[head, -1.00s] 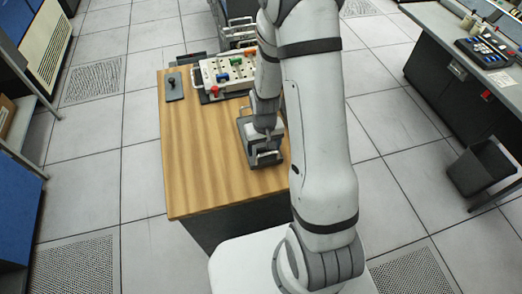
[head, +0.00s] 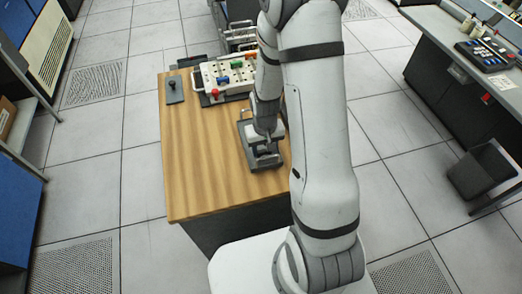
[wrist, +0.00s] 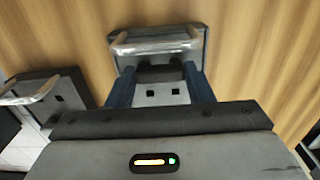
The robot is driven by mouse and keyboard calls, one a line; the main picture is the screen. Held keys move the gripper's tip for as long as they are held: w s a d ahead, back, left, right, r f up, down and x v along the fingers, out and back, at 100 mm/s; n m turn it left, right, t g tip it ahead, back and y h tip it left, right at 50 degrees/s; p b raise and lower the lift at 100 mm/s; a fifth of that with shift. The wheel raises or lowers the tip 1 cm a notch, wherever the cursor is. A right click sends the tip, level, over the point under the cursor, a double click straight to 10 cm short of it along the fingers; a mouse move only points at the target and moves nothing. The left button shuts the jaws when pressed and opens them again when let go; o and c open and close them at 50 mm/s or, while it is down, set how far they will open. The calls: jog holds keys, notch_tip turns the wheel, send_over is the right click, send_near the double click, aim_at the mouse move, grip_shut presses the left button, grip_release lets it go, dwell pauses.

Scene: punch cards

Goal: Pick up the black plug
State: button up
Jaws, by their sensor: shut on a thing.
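In the wrist view my gripper (wrist: 159,76) has its two blue fingers shut on a dark, rounded piece, the black plug (wrist: 160,72). Only part of the plug shows between the fingertips. Behind it lies a grey plate (wrist: 190,42) with a shiny metal handle and small square holes. I cannot tell whether the plug still touches the plate. In the head view my gripper (head: 265,150) is over this grey plate (head: 246,133) on the wooden table, and the plug cannot be made out there.
A pale board (head: 211,80) with coloured plugs stands at the table's back. A dark plate with a black knob (head: 172,83) lies at the back left. The wooden table's (head: 205,160) left and front are clear. A second handled plate (wrist: 45,82) shows left in the wrist view.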

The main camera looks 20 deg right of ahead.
notch_tip(320, 180, up, 10)
jog(key=f, duration=0.1)
notch_tip(320, 180, up, 6)
jog(key=p, duration=0.3)
send_over(264, 150)
jog(key=shift+f, duration=0.25)
dwell(0.5)
jog(key=shift+s, duration=0.1)
